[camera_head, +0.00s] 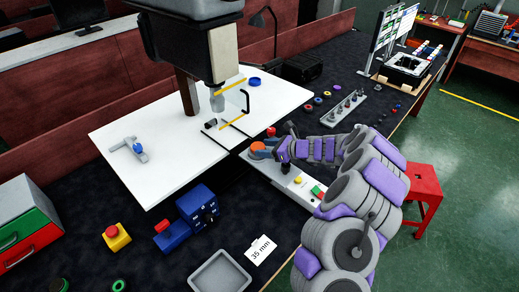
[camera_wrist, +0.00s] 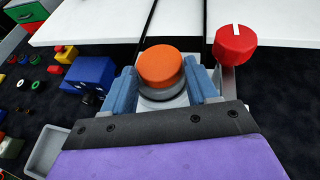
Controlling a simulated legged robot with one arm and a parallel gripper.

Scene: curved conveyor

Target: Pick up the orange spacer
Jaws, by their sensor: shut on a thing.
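The orange spacer (camera_head: 257,146) is a short round disc at the white table's edge near the grey control panel. In the wrist view the orange spacer (camera_wrist: 160,64) sits between my two blue fingers, with a grey round piece directly below it. My gripper (camera_wrist: 160,76) is shut with a finger on either side of the spacer. In the head view my gripper (camera_head: 264,152) reaches in from the right, and its fingers partly hide the spacer. I cannot tell whether the spacer is clear of what lies under it.
A red knob (camera_wrist: 234,44) stands close to the right finger. A grey panel (camera_head: 284,176) with buttons runs below my arm. A blue vise-like block (camera_head: 198,206), a grey tray (camera_head: 220,273) and a yellow-based red button (camera_head: 115,237) lie at lower left. The white table (camera_head: 165,125) is mostly clear.

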